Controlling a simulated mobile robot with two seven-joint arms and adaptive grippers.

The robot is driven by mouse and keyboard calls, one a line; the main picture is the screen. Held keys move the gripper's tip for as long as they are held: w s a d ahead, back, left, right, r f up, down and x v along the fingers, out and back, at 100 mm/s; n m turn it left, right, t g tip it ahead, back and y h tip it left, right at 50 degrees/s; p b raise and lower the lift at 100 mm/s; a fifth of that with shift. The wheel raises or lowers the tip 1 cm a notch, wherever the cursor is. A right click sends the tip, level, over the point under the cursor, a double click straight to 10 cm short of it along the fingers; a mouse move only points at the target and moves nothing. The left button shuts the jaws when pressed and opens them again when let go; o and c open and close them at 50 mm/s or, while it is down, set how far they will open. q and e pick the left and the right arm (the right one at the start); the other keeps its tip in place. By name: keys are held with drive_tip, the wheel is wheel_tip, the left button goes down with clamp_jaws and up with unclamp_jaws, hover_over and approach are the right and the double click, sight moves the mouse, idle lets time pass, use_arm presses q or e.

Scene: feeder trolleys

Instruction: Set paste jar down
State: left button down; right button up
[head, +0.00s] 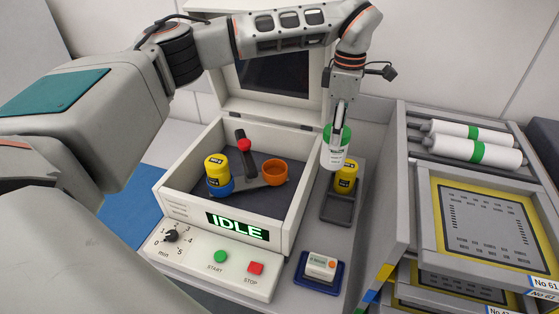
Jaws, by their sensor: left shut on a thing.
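My left gripper (338,116) points down and is shut on a white paste jar (333,157) with a green lid. The jar is upright or slightly tilted, beside the right wall of the open white mixer (292,216). It appears above the far part of a dark grey two-place tray (338,208) and partly covers a yellow jar (346,178) there. I cannot tell its exact height. The near place of the tray looks empty. In the mixer, another yellow jar (217,168) sits in a blue cup (220,188); the orange cup (274,172) looks empty. My right gripper is not in view.
The mixer's lid (228,101) stands open behind; its display (237,226) reads IDLE. A small white device (321,265) sits in a blue holder at the front. On the right, a grey rack (427,199) holds white rolls (471,148) and yellow-framed stencils (482,237).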

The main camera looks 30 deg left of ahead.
use_arm(q)
drive_tip(key=s+a+p, duration=0.2)
drive_tip(key=a, duration=1.5)
wheel_tip(320, 180, down, 12)
drive_tip(key=p, duration=0.1)
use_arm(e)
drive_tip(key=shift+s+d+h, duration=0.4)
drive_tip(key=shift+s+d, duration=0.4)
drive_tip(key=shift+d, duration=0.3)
use_arm(q)
drive_tip(key=c, duration=1.4)
unclamp_jaws()
drive_tip(key=shift+s+f, duration=0.1)
drive_tip(key=o, duration=0.3)
drive_tip(key=shift+o, duration=0.2)
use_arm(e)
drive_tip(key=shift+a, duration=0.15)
